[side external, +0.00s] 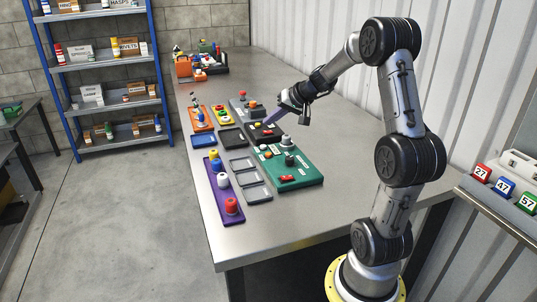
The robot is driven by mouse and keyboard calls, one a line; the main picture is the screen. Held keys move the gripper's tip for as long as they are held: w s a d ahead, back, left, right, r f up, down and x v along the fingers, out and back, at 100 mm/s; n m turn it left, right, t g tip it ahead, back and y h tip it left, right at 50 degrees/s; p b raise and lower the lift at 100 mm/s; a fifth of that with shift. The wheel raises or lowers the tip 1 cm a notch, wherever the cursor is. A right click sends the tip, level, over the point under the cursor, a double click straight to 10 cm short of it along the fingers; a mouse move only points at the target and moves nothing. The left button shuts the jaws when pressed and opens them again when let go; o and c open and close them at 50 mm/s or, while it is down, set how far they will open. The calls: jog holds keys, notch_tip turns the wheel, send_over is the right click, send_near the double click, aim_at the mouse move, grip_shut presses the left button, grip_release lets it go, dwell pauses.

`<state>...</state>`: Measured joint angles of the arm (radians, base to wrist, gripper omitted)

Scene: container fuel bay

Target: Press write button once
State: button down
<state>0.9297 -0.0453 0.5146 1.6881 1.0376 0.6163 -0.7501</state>
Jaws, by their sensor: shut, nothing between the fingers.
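Several panels with coloured buttons and knobs lie on the steel bench (300,222). No button label is legible, so I cannot tell which one is the write button. A black panel (277,134) with small yellow and orange parts lies just below my gripper. A green panel (305,173) in front of it carries a red part, dark knobs and a grey knob. My gripper (284,104) is shut and empty, near the black panel and a grey panel (237,104). A slim purple piece (272,117) shows at its tip; I cannot tell whether it touches the panel.
A purple tray (215,176) with blue, white and red knobs lies at the front left, beside empty grey trays (258,193). Orange (194,112) and blue (204,140) trays lie farther back. The bench's front and right are clear. Shelves (110,62) stand left.

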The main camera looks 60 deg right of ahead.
jog(key=shift+f, duration=4.4)
jog(key=shift+f, duration=0.1)
jog(key=shift+f, duration=0.3)
jog(key=shift+f, duration=0.4)
jog(key=shift+r, duration=0.8)
notch_tip(320, 180, up, 5)
jog(key=shift+r, duration=0.1)
